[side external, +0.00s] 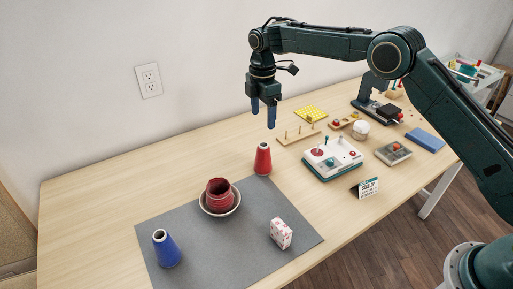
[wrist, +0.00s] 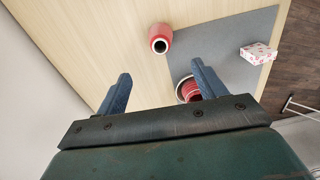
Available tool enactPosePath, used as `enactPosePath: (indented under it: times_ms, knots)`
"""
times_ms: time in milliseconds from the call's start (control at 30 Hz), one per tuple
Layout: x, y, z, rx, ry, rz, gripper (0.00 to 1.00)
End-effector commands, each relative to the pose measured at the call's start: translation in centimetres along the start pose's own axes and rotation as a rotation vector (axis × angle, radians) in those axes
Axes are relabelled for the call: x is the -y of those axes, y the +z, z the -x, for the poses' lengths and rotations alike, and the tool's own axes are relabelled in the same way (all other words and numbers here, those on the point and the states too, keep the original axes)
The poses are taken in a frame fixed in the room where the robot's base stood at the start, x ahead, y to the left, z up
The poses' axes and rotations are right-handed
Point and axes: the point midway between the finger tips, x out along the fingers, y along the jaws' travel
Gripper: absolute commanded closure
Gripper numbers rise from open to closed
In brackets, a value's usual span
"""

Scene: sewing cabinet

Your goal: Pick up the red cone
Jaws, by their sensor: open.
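The red cone (side external: 262,159) stands upright at the back edge of the grey mat (side external: 195,255). It has a pale open top. In the wrist view the red cone (wrist: 160,39) lies beyond the fingertips, roughly in line with the space between them. My gripper (side external: 263,115) is open and empty, hanging with its blue fingers pointing down, above the table and clear of the cone. In the wrist view my gripper (wrist: 160,82) shows its two fingers spread apart.
On the mat are a red pot in a white bowl (side external: 220,197), a blue cone (side external: 166,248) and a patterned box (side external: 281,233). A white control board (side external: 332,158), a pegged wooden board (side external: 298,134) and a small sign (side external: 368,188) stand right of the cone. The table's left is bare.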

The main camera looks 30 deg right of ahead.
Motion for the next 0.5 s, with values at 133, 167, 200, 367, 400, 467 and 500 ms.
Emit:
enactPosePath:
  times_ms: [133,167,200,367,400,467,500]
  knots:
    - [0.0,0.0,-0.1,0.0,-0.001,0.001,0.3]
    - [0.0,0.0,-0.2,0.0,-0.001,0.0,0.3]
    - [0.0,0.0,-0.4,0.0,-0.002,0.0,0.3]
    - [0.1,0.0,-1.9,0.001,-0.004,0.0,0.3]
    - [0.1,0.0,-2.4,0.001,-0.004,0.0,0.3]
    - [0.1,0.0,-3.2,0.001,-0.005,0.0,0.3]
    - [0.1,0.0,-3.8,0.001,-0.004,0.0,0.3]
